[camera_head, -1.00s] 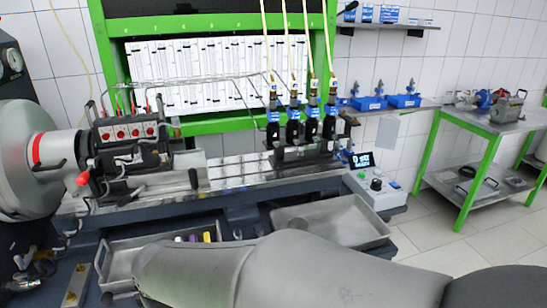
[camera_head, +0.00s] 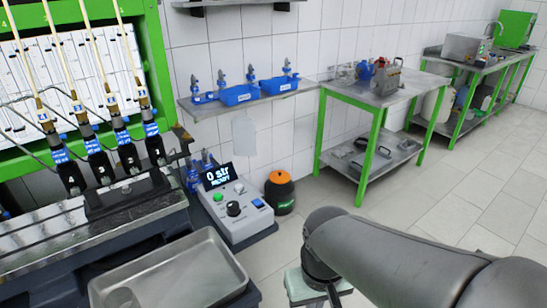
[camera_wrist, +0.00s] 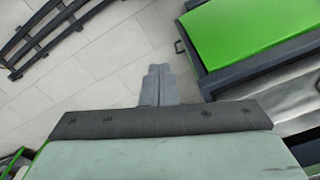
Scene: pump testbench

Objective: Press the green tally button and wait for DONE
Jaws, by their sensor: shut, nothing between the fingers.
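The tally box (camera_head: 240,212) is a light grey control unit at the right end of the bench in the head view. Its small dark display (camera_head: 217,176) reads "0 str" with "READY" below. The green button (camera_head: 218,197) is on its top face at the left, beside a black knob (camera_head: 233,209) and a blue switch (camera_head: 258,203). My gripper (camera_wrist: 158,70) shows in the wrist view with its fingers together and empty, over tiled floor. In the head view my arm is at the lower right, apart from the box, and the gripper's fingertips cannot be made out there.
A metal tray (camera_head: 170,275) sits in front of the box. Injectors with hoses (camera_head: 110,150) stand to its left. An orange-and-black canister (camera_head: 280,192) is on the right. A green-legged table (camera_head: 375,98) stands farther back. The floor (camera_head: 440,190) at right is open.

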